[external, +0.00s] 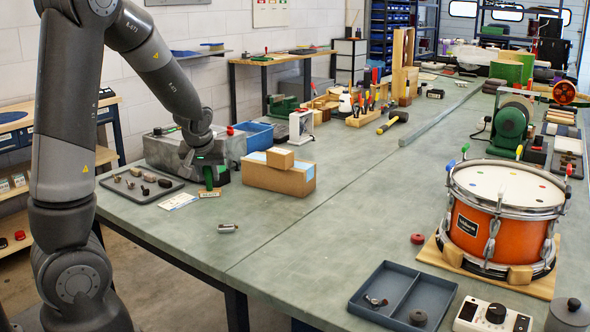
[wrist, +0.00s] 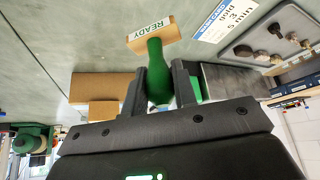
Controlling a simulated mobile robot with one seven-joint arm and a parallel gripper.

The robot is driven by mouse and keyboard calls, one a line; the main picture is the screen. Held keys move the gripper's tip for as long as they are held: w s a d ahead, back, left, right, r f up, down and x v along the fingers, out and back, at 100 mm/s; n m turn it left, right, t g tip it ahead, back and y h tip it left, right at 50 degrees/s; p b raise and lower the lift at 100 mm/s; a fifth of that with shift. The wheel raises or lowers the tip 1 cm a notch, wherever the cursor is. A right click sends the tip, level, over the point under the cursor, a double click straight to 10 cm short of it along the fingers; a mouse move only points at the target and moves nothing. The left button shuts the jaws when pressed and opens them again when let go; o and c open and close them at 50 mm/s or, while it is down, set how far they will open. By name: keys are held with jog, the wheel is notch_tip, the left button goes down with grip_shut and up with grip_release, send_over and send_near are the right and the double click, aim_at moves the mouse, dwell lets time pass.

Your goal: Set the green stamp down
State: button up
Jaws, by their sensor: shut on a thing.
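The green stamp has a green handle and a pale wooden base with a READY label. In the external view its handle (external: 208,178) hangs upright below my gripper (external: 204,164), beside the grey box. In the wrist view the handle (wrist: 157,68) is between the two dark fingers of my gripper (wrist: 159,82), which is shut on it. The READY base (wrist: 151,33) is beyond the fingertips, close to the bench top. I cannot tell whether it touches the bench.
A card (external: 178,201) lies just left of the stamp, and a tray of small parts (external: 142,186) is further left. A cardboard box (external: 279,178) stands to the right. A small metal piece (external: 228,228) lies in front. The bench around it is mostly clear.

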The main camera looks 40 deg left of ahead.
jog(key=shift+w+a+f, duration=0.1)
jog(key=shift+a+f, duration=0.5)
jog(key=shift+f, duration=0.45)
jog(key=shift+w+a+f, duration=0.15)
jog(key=shift+a+f, duration=0.4)
jog(key=shift+f, duration=0.45)
jog(key=shift+w+a+f, duration=0.1)
jog(key=shift+a+f, duration=0.5)
jog(key=shift+f, duration=0.45)
jog(key=o, duration=1)
jog(key=shift+f, duration=0.15)
jog(key=shift+s+d+r, duration=0.1)
jog(key=shift+r, duration=0.4)
jog(key=v, duration=1.1)
jog(key=shift+s+d+r, duration=0.1)
jog(key=shift+s+r, duration=0.05)
jog(key=shift+r, duration=0.05)
